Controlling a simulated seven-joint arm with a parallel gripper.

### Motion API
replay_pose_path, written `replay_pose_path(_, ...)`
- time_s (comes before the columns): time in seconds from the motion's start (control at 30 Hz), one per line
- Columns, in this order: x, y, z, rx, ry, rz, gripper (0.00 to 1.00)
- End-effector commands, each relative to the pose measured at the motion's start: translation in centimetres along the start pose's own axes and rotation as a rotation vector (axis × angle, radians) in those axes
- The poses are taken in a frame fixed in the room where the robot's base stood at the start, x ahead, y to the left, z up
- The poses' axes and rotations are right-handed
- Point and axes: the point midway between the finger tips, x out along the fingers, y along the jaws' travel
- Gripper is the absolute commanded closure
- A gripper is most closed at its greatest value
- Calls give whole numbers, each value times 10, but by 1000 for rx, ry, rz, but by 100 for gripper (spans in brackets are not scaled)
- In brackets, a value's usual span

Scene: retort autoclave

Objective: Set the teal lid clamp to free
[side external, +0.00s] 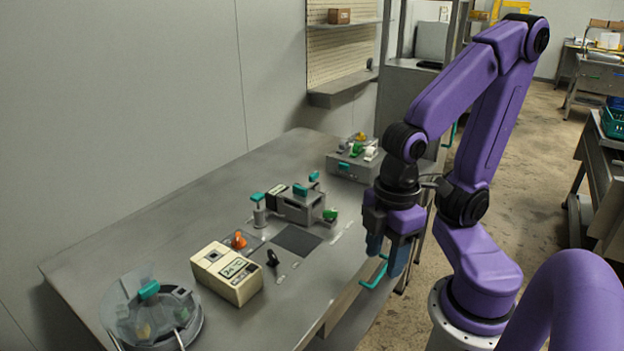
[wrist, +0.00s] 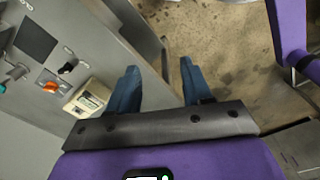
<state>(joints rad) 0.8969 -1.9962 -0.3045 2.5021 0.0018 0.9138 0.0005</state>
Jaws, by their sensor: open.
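Several teal parts are on the bench, and I cannot tell for sure which is the lid clamp. One teal bar (side external: 300,190) sits on a grey box device (side external: 298,209), with a smaller teal piece (side external: 314,176) behind it. A teal-topped grey post (side external: 257,197) stands to its left. Another teal handle (side external: 149,289) is on a clear round lid at the front left. My gripper (side external: 386,256) is open and empty, with its blue fingers apart beyond the bench's right edge.
A beige meter (side external: 228,273), an orange knob (side external: 238,240) and a black switch (side external: 272,258) are near the grey device. Another box with teal, green and white parts (side external: 353,162) stands at the back. A teal drawer handle (side external: 375,274) sticks out below my gripper.

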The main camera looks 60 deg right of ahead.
Motion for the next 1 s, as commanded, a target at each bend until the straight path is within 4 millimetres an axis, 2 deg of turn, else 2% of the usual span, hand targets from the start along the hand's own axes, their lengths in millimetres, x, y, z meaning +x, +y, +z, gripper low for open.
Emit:
replay_pose_path(0.03,0,1,-1,3,1,0,32)
replay_pose_path(0.07,0,2,-2,8,2,-1,26)
replay_pose_path(0.17,-3,10,-11,44,9,-6,26)
replay_pose_path(0.27,-6,29,-26,110,27,-14,26)
replay_pose_path(0.37,-11,58,-43,195,51,-22,26)
replay_pose_path(0.5,-17,107,-60,311,91,-24,26)
replay_pose_path(0.7,-23,189,-64,475,151,-9,26)
replay_pose_path(0.87,-26,260,-46,607,199,17,26)
replay_pose_path(1.0,-29,321,-14,722,239,53,26)
